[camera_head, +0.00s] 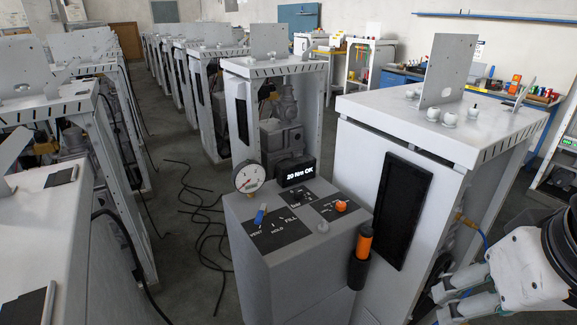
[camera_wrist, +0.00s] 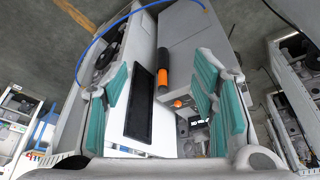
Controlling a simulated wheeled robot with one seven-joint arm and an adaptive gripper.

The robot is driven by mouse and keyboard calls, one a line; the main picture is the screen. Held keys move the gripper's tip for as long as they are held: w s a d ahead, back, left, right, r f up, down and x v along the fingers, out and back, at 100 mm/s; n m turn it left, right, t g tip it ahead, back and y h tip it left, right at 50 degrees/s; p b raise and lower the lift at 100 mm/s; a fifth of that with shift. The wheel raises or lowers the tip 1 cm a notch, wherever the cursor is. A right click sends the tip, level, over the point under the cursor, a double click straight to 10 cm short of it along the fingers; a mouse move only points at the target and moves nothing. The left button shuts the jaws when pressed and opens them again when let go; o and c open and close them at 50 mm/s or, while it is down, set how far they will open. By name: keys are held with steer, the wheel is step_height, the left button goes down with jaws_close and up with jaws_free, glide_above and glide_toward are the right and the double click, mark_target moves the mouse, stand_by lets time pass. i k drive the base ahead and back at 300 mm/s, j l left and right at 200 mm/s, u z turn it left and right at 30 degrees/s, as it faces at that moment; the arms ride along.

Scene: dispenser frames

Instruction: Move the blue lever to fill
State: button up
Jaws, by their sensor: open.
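The blue lever (camera_head: 260,214) stands at the left of a dark label plate (camera_head: 274,232) on top of a grey console (camera_head: 264,276). The plate reads VENT, HOLD and FILL from left to right, and the lever is at the VENT end. My gripper (camera_head: 452,292) is at the lower right of the head view, well to the right of the console and partly cut off. In the wrist view my gripper (camera_wrist: 160,82) has its teal finger pads wide apart with nothing held. I cannot make out the lever in the wrist view.
The console also bears a round gauge (camera_head: 249,177), a display reading "20 Nm OK" (camera_head: 297,171) and an orange knob (camera_head: 341,206). An orange-handled tool (camera_head: 365,243) sits in a holder on its right side. A tall white cabinet (camera_head: 362,170) stands between console and gripper.

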mark_target(262, 211)
steer(key=i+l+u, duration=0.65)
steer(key=l, duration=0.25)
